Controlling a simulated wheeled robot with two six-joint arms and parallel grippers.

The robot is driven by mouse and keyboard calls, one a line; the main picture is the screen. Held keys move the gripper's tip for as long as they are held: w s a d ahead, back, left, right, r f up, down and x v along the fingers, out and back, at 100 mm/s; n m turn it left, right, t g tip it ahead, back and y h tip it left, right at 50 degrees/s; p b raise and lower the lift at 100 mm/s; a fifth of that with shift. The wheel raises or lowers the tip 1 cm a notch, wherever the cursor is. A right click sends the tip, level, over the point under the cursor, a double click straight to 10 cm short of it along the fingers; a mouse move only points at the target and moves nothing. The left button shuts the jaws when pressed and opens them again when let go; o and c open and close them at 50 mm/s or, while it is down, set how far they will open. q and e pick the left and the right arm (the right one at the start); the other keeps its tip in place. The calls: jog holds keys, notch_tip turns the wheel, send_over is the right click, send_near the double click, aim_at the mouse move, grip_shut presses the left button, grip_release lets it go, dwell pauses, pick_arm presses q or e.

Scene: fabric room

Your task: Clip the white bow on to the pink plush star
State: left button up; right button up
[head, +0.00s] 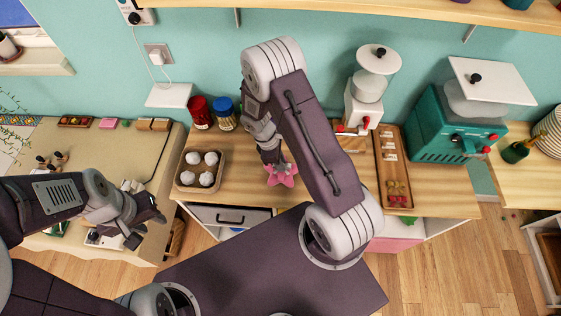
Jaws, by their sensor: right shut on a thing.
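The pink plush star (284,177) is at the front middle of the wooden counter, partly covered by my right gripper. My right gripper (271,158) points down from above, with its fingertips at the star's upper left part. It looks shut on the star, though the fingertips are small and partly hidden. I cannot make out the white bow for certain; small pale pieces (388,143) lie in the long wooden tray to the right. My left gripper (147,222) is open and empty, over the right part of the left table.
A box of white balls (186,184) stands left of the star. Red (200,113) and blue-lidded (224,114) jars stand behind. The long wooden tray (381,170), a white dispenser (366,90) and a teal machine (448,125) stand to the right. A gap separates the left table (95,165) from the counter.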

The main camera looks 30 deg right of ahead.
jog(key=o, duration=0.9)
jog(key=v, duration=0.9)
notch_tip(320, 180, up, 9)
jog(key=p, duration=0.8)
jog(key=shift+p, duration=0.3)
